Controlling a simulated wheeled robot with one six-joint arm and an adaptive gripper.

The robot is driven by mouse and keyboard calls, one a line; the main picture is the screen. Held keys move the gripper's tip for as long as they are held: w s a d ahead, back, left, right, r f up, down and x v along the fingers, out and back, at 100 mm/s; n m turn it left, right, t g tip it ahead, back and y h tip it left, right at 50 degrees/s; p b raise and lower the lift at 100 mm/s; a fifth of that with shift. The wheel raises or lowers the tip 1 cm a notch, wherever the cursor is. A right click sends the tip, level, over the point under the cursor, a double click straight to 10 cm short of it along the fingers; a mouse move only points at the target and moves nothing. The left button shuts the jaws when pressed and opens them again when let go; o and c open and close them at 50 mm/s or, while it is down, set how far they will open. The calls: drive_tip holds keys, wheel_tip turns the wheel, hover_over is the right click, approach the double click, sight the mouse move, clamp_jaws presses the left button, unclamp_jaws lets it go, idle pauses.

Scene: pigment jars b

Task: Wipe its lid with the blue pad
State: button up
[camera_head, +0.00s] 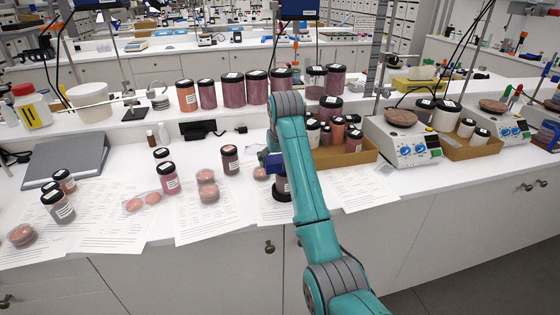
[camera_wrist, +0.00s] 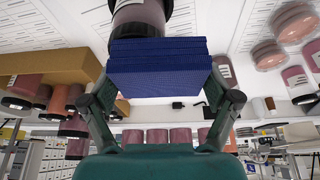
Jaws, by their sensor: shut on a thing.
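The blue pad (camera_wrist: 158,68) is held between the two fingers of my gripper (camera_wrist: 160,88), one finger at each side. In the head view a small part of the blue pad (camera_head: 271,162) shows left of my teal arm, which hides most of the gripper. A jar with a black lid and pinkish-mauve contents (camera_wrist: 140,12) is right beyond the pad in the wrist view, its lid partly covered by the pad. I cannot tell whether pad and lid touch. In the head view a dark part of a jar (camera_head: 282,189) shows beside my arm, under the pad.
Several lidded jars (camera_head: 168,178) and petri dishes (camera_head: 207,177) stand left on printed sheets. A cardboard tray of jars (camera_head: 345,158) and a hotplate (camera_head: 402,140) are at right. Tall jars (camera_head: 232,91) line the raised shelf behind. A grey binder (camera_head: 68,158) lies far left.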

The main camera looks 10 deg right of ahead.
drive_tip(key=shift+a, duration=0.4)
wheel_tip(320, 180, up, 2)
drive_tip(key=shift+w+d+r, duration=0.1)
drive_tip(key=shift+r, duration=2.95)
drive_tip(key=shift+a, duration=0.2)
